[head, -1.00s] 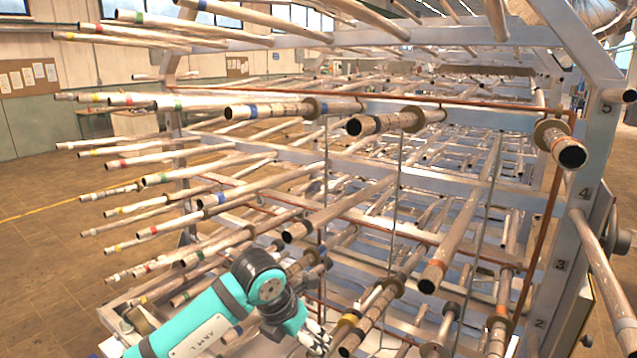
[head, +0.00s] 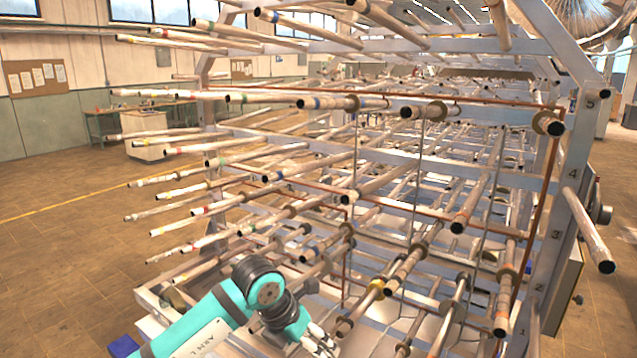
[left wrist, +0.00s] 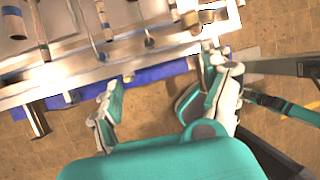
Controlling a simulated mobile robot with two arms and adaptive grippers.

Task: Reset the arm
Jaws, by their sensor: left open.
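My left arm, teal with dark joints, comes in at the bottom of the head view. Its left gripper (head: 320,343) is in front of the lower part of the pipe rack, partly cut by the picture's bottom edge. In the left wrist view the left gripper (left wrist: 160,75) has its two fingers spread wide with nothing between them. The metal frame of the rack (left wrist: 150,68) and a blue strip (left wrist: 165,73) lie beyond the fingertips.
The large rack (head: 575,135) holds many long pipes whose open ends stick out toward me and to the left. One pipe (head: 588,232) juts out low on the right. Brown floor (head: 70,250) is clear at left. A workbench (head: 147,135) stands farther back.

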